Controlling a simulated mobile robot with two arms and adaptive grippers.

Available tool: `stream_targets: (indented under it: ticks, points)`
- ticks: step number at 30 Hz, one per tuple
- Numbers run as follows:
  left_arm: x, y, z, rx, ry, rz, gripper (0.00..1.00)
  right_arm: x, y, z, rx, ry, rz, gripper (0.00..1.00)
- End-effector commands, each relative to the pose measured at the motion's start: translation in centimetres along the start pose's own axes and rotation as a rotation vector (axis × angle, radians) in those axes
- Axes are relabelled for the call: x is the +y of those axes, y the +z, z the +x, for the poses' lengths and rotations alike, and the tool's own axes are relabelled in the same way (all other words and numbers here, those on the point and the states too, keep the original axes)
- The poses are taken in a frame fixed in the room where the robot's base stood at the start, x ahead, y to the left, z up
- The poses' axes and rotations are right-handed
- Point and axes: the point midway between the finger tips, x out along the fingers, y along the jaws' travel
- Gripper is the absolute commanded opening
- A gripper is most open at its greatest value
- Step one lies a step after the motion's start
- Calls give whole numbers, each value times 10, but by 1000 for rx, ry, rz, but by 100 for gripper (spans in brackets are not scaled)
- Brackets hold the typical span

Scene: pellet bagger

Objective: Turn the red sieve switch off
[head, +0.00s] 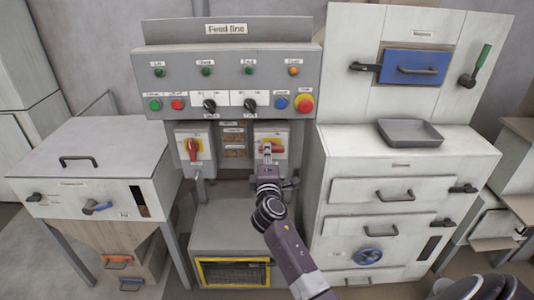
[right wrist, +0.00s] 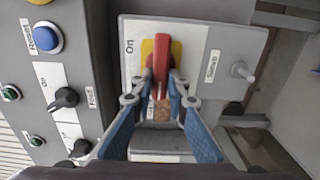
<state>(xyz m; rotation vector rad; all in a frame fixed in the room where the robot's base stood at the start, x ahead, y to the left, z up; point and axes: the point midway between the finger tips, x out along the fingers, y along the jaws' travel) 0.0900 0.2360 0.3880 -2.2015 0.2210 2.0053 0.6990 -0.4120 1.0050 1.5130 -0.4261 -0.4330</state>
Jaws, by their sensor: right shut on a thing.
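Two grey switch boxes hang below the feed line panel. My right gripper (head: 267,155) reaches up to the right box (head: 283,162), and it also shows in the right wrist view (right wrist: 155,90). Its fingers are shut on the red switch handle (right wrist: 162,62), which sits on a yellow plate (right wrist: 147,48). In the head view the handle (head: 277,147) looks roughly sideways, partly hidden by the gripper. An "On" label is beside the plate; the box's name label is too blurred to read. The left box has its own red handle (head: 192,149), roughly upright. My left gripper is not in view.
The button panel (head: 230,78) is just above the boxes, with black knobs and a red stop button (head: 303,103). In the right wrist view a small metal toggle (right wrist: 243,71) is beside the handle. A white cabinet (head: 345,170) stands close on the right.

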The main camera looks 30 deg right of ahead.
Motion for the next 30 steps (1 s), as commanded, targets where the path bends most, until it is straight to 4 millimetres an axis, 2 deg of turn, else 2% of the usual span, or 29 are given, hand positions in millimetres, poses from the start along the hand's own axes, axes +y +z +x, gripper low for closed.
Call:
stream_targets:
  ticks: [6,7,12,23,26,30]
  points:
    - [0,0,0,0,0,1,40,4,3,2,-6,7,-5,0]
    - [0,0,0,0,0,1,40,4,4,2,-6,8,-5,16]
    - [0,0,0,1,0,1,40,3,3,2,-5,6,-3,32]
    - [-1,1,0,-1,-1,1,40,1,1,-6,-1,2,-2,32]
    - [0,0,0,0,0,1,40,0,0,-19,0,2,-1,32]
    - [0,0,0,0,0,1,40,0,1,-47,0,1,-1,32]
